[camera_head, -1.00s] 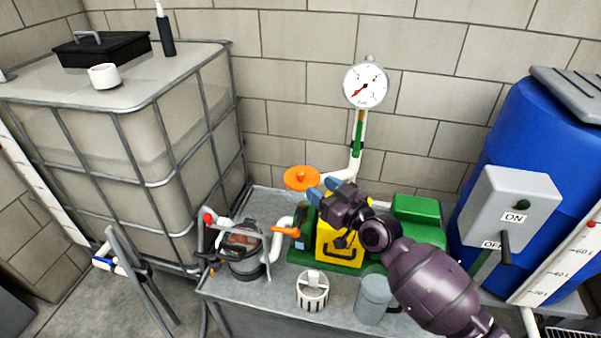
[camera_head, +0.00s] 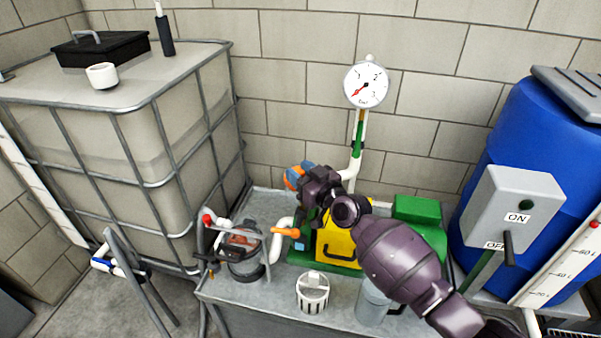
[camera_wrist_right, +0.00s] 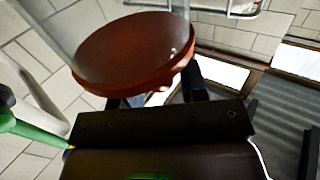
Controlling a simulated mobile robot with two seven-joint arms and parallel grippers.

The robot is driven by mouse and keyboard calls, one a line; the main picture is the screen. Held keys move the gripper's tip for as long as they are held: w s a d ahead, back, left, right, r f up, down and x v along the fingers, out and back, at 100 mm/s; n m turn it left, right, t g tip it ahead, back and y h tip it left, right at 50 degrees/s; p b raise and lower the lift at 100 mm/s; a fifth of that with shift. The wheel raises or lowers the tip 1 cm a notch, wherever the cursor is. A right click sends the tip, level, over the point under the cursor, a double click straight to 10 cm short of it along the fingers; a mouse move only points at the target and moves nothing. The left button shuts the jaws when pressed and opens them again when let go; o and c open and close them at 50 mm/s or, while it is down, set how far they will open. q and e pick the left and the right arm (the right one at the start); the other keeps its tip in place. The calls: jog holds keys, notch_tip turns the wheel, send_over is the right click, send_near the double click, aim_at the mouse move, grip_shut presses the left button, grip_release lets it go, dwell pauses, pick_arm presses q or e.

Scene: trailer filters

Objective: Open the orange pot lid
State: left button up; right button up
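The orange lid (camera_head: 292,178) is at the back of the grey bench, mostly hidden by my right gripper. In the right wrist view it is a reddish-brown disc (camera_wrist_right: 135,52) close in front of the gripper. My left gripper is not in view.
A green and yellow pump (camera_head: 328,245) stands below my right arm. A pressure gauge (camera_head: 366,84) on a white pipe rises just behind. A strainer pot (camera_head: 243,262), a white slotted basket (camera_head: 312,292) and a grey mug (camera_head: 371,300) stand on the bench (camera_head: 277,312).

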grip_shut()
